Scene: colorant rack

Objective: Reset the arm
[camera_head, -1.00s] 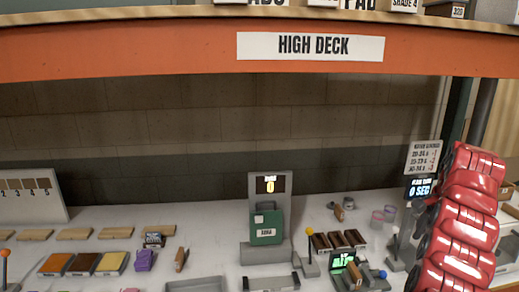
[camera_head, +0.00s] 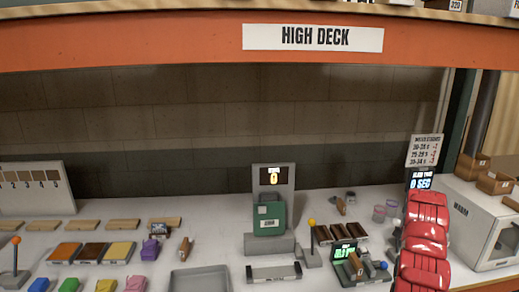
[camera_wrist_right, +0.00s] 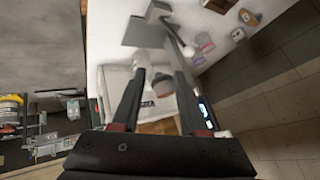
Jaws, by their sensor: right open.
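My right arm (camera_head: 425,240) shows at the right of the head view as red links. They rise in front of the right end of the workbench, and the gripper itself cannot be made out there. In the right wrist view my right gripper (camera_wrist_right: 160,82) is open, with its two dark fingers apart. No object is clearly held between them. Part of the bench and a cup-like item show beyond the fingers. My left arm and left gripper are not in view.
An orange shelf beam labelled HIGH DECK (camera_head: 315,38) spans above the bench. A green device (camera_head: 269,219) stands mid-bench. Colored blocks, wooden pieces and a grey tray (camera_head: 200,281) lie around it. A white box-shaped unit (camera_head: 487,228) stands at the right.

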